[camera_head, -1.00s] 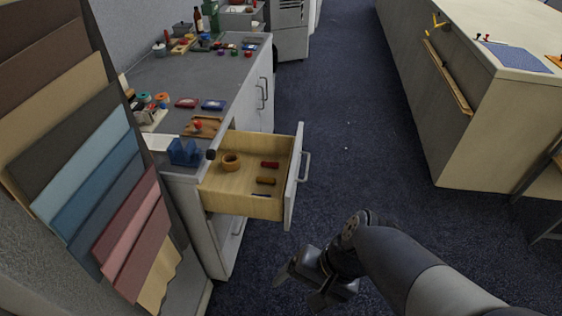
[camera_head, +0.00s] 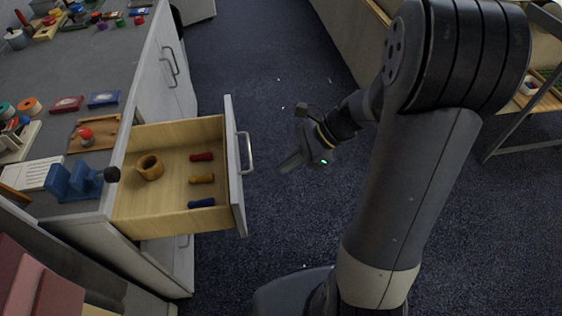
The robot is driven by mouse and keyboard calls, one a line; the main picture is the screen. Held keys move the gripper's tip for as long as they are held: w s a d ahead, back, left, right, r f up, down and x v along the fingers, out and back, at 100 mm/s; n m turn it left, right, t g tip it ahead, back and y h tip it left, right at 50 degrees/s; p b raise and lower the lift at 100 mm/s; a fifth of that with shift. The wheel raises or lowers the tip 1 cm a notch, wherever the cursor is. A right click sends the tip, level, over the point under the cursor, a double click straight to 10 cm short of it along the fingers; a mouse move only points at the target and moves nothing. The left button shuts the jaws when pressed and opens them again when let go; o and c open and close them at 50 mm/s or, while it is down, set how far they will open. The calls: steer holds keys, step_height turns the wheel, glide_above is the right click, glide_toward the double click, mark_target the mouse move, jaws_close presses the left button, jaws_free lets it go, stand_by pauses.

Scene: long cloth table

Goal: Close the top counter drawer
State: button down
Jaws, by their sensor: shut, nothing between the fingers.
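The top counter drawer (camera_head: 170,222) is pulled out to the right from the grey-topped white counter (camera_head: 68,78). Its white front carries a metal bar handle (camera_head: 248,152). Inside lie a round tan wooden ring-shaped piece (camera_head: 150,168) and three small rods: a red one (camera_head: 202,157), a brown one (camera_head: 202,179) and a blue one (camera_head: 202,203). My gripper (camera_head: 288,163) is shut and empty. In the picture it is to the right of the handle, with a gap of floor showing between them. It points left toward the drawer front.
A blue tape dispenser (camera_head: 75,182), a wooden board with a red knob (camera_head: 88,138) and several small items stand on the counter. Dark carpet (camera_head: 240,60) is clear between the counter and the long table (camera_head: 335,40). A shelf frame (camera_head: 515,125) stands at right.

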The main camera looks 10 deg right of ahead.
steer(key=a+f+b, duration=0.2)
steer(key=a+f, duration=0.3)
steer(key=a, duration=0.4)
steer(key=shift+w+a+f, duration=0.15)
steer(key=shift+a+f, duration=0.15)
steer(key=w+a+p, duration=0.1)
steer(key=a+p, duration=0.2)
steer(key=a, duration=2.5)
steer(key=shift+a+r, duration=0.15)
steer(key=shift+a, duration=0.3)
